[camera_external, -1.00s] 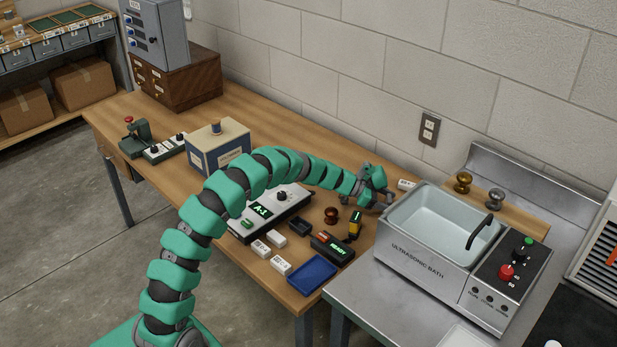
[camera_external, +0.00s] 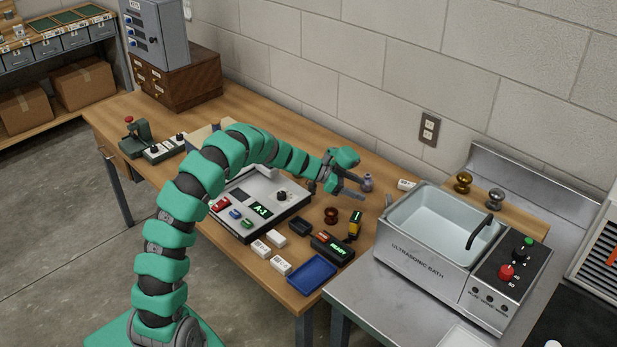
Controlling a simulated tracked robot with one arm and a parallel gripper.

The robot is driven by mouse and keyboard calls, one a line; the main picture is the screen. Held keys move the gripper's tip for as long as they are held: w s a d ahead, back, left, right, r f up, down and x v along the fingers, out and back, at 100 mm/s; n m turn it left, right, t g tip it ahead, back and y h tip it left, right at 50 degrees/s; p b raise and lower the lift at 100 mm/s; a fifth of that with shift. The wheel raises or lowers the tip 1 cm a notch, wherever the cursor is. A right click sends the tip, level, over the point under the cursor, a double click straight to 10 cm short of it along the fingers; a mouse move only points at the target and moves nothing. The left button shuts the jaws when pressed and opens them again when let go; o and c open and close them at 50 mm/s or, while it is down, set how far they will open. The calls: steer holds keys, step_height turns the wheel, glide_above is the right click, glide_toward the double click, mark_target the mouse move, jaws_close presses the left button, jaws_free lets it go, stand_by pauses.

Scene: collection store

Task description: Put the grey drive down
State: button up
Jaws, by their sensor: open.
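My gripper (camera_external: 357,180) is open above the wooden bench, left of the sink bath, its fingers pointing right. A small grey knob-shaped piece (camera_external: 367,181) shows just at the fingertips and appears to stand upright on the bench. It may be the grey drive; its lower part is partly hidden by a finger. I cannot tell whether a finger still touches it. A similar silver-grey knob (camera_external: 496,198) stands behind the bath, beside a brass one (camera_external: 463,182).
The ultrasonic bath (camera_external: 425,247) stands close on the right. A brown knob (camera_external: 331,214), a yellow-black device (camera_external: 354,224), a black display unit (camera_external: 333,247), a blue tray (camera_external: 312,269) and a control box (camera_external: 240,231) lie in front.

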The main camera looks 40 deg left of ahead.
steer(key=w+a+r+n+t+y, duration=0.1)
steer(key=w+r+t+y, duration=0.15)
steer(key=r, duration=0.65)
steer(key=w+a+r+t+y, duration=0.1)
steer(key=w+a+r+t, duration=0.15)
steer(key=r, duration=0.65)
steer(key=s+a+r+n+t+y, duration=0.2)
steer(key=r+y, duration=0.1)
steer(key=r, duration=0.8)
steer(key=s+a+r+n+t+y, duration=0.1)
steer(key=s+r+n+t+y, duration=0.2)
steer(key=r, duration=0.8)
steer(key=s+r+n+g+y, duration=0.1)
steer(key=s+r+n+y, duration=0.3)
steer(key=s+r, duration=0.75)
steer(key=s+d+g+h, duration=0.2)
steer(key=s+d+h, duration=0.2)
steer(key=s, duration=1)
steer(key=d, duration=0.2)
steer(key=shift+d, duration=0.35)
steer(key=shift+r, duration=0.1)
